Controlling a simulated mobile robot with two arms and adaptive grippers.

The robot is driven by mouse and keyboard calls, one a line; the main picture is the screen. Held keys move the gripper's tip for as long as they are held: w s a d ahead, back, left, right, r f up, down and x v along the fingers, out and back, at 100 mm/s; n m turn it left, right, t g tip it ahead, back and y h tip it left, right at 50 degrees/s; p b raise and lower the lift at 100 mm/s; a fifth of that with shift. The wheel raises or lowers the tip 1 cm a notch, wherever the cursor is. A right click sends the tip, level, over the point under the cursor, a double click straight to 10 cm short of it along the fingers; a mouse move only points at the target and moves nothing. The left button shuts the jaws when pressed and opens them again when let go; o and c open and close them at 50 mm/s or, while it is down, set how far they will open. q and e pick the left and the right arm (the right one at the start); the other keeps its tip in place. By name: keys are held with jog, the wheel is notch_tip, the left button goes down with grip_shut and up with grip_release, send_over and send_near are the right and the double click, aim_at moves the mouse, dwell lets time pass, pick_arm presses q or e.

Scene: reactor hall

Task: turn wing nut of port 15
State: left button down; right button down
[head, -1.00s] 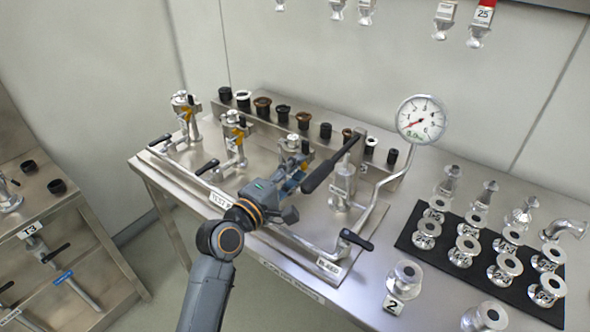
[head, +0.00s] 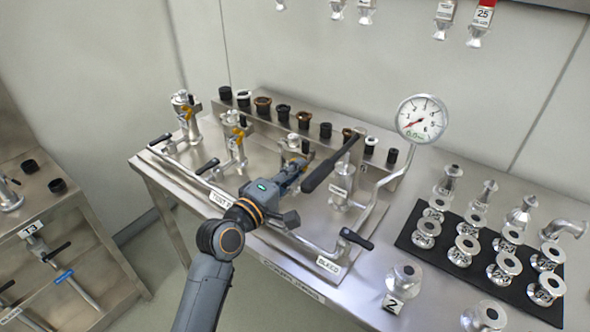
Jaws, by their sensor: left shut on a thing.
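Three upright metal ports stand in a row on the steel bench: a left port (head: 184,112), a middle port (head: 236,140) and a third port (head: 300,146). The left and middle ones show yellow wing nuts. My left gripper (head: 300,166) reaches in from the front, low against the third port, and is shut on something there. Its jaws hide what they hold, likely that port's wing nut. I cannot read the number 15 on any port. My right gripper is not in view.
A long black lever (head: 328,168) stands close right of my gripper. A pipe with black valve handles (head: 356,238) runs along the front. A pressure gauge (head: 421,118) rises behind. Several flanged fittings stand on a black mat (head: 413,243) at right.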

pick_arm(q)
jog(key=m, duration=0.3)
jog(key=m+p, duration=0.1)
jog(key=m, duration=0.3)
jog(key=m+p, duration=0.1)
jog(key=m, duration=0.3)
jog(key=shift+w+a+f, duration=0.1)
jog(key=shift+a+f, duration=0.05)
jog(key=shift+f, duration=0.1)
jog(key=shift+m, duration=0.9)
